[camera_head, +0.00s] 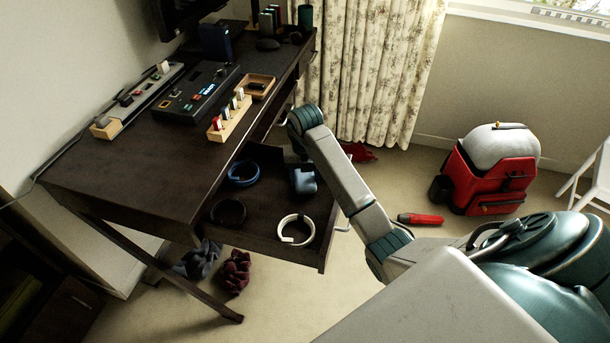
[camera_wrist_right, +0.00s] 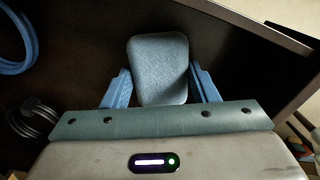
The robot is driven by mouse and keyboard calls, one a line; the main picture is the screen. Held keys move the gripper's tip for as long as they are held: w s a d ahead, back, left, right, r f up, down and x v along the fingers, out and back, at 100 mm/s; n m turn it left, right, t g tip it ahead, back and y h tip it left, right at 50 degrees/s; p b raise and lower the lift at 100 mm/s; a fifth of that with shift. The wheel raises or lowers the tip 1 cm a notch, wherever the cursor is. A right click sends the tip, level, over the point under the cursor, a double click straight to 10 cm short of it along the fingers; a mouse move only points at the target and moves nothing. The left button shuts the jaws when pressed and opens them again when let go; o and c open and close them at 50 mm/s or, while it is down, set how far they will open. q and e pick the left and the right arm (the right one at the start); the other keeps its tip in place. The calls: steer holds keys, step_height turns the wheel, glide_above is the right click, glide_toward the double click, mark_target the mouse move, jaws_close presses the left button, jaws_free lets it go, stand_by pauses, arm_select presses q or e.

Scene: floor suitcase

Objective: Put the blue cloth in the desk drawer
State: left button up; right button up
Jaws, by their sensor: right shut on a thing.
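The blue cloth (camera_wrist_right: 160,70) looks like a folded, rounded blue-grey pad in the right wrist view. My right gripper (camera_wrist_right: 160,84) is shut on it, with one blue finger on each side. In the head view the cloth (camera_head: 303,181) shows inside or just above the open desk drawer (camera_head: 262,231), near its right side. I cannot tell whether it touches the drawer floor. My right arm reaches over the drawer and partly hides that side. My left gripper is not in view.
The drawer also holds a blue coil (camera_head: 243,173), a black coil (camera_head: 228,212) and a white coil (camera_head: 296,229). The desk top (camera_head: 140,160) overhangs the drawer's left side.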

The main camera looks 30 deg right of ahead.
steer(key=shift+f+b, duration=0.35)
steer(key=shift+f, duration=0.05)
steer(key=o, duration=1)
